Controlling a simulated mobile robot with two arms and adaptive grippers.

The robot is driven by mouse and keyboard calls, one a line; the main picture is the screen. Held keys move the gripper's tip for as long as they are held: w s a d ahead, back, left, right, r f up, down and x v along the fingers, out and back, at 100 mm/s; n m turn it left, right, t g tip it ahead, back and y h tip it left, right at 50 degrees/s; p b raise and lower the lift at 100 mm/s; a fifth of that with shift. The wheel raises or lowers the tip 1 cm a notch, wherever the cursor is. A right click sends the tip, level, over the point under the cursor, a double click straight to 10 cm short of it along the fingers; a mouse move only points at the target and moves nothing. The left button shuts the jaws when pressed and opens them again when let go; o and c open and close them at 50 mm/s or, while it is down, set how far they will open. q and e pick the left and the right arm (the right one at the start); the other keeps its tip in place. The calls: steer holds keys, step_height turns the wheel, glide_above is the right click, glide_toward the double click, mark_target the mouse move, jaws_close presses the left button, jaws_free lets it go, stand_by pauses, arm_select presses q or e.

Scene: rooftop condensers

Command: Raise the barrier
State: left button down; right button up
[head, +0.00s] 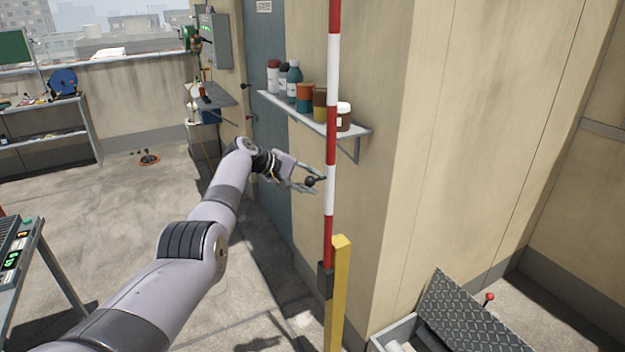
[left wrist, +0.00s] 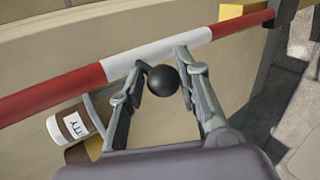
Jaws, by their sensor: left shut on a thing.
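The barrier pole (head: 331,120), striped red and white, stands close to upright in the head view, beside a yellow post (head: 340,285) at its lower end. It crosses the left wrist view (left wrist: 155,48) at a slant. A round black knob (head: 310,181) sticks out from the pole's side. My left gripper (head: 312,180) is at this knob, its fingers on either side of it. In the left wrist view the black knob (left wrist: 163,80) sits between the two fingers, next to a white band. My right gripper is not in view.
A wall shelf (head: 355,128) with several jars and bottles is just behind the pole. An open box with a tread-plate lid (head: 465,315) stands at lower right. A bench (head: 45,245) is at the left edge. The floor (head: 120,205) between is mostly clear.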

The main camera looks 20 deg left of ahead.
arm_select(q)
steer(key=shift+a, duration=0.15)
steer(key=c, duration=1.7)
jaws_free()
steer(key=shift+r, duration=0.1)
steer(key=o, duration=0.5)
steer(key=shift+w+a+f, duration=0.15)
steer(key=shift+w+f, duration=0.15)
steer(key=shift+s+r, duration=0.1)
steer(key=shift+r, duration=0.05)
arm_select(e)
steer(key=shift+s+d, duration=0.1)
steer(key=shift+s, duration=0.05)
arm_select(q)
steer(key=shift+s, duration=0.1)
steer(key=shift+s+a+r, duration=0.2)
steer(key=shift+a, duration=0.05)
steer(key=v, duration=1.1)
steer(key=shift+s+d+r, duration=0.1)
